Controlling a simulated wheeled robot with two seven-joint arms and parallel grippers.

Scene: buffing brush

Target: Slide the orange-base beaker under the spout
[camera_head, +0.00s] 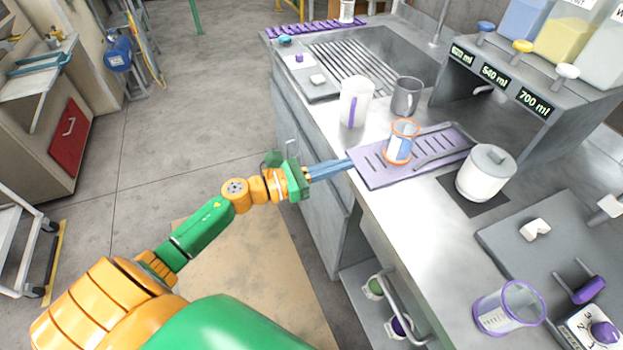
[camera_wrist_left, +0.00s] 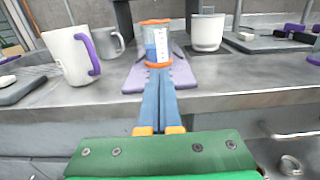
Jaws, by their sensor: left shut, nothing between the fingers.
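The orange-base beaker (camera_head: 401,142) stands upright on a purple slotted tray (camera_head: 372,173) on the counter. It is clear with orange bands and something blue inside or behind its wall. My left gripper (camera_head: 349,164) is shut and empty at the tray's near-left edge, pointing at the beaker. In the left wrist view the beaker (camera_wrist_left: 156,45) appears straight beyond the closed blue fingertips (camera_wrist_left: 158,72); I cannot tell if they touch. A dispenser with labels 620, 540 and 700 ml has a spout (camera_head: 484,90) under its shelf, behind the tray. My right gripper is not in view.
A white pitcher with a purple handle (camera_head: 355,102) and a grey mug (camera_head: 407,96) stand left of the beaker. A purple-rimmed beaker (camera_head: 508,307) is nearer. The sink (camera_head: 375,66) lies behind.

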